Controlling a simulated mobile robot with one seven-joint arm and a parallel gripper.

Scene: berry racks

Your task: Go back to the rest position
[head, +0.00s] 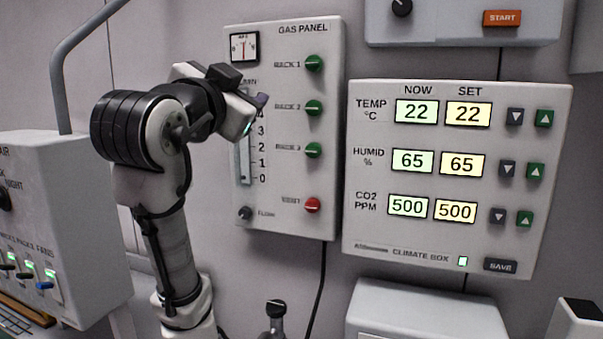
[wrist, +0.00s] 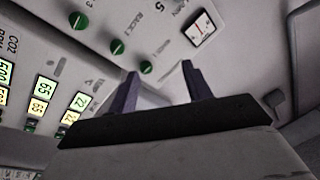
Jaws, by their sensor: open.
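My gripper (head: 258,104) is raised in front of the left part of the gas panel (head: 290,222) in the head view. In the wrist view, my gripper (wrist: 158,82) shows two dark fingers standing apart with nothing between them. The gas panel (wrist: 172,60) lies beyond the fingers there, tilted, with its green knobs and gauge in view. My forearm hides part of the panel's left edge and flow scale in the head view. Whether the gripper touches the panel cannot be told.
The climate box (head: 420,242) hangs to the right, reading 22, 65 and 500 in both columns. A grey box with a START button (head: 502,18) is above it. A white control box (head: 75,215) stands at left. A white unit (head: 425,305) is at the bottom right.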

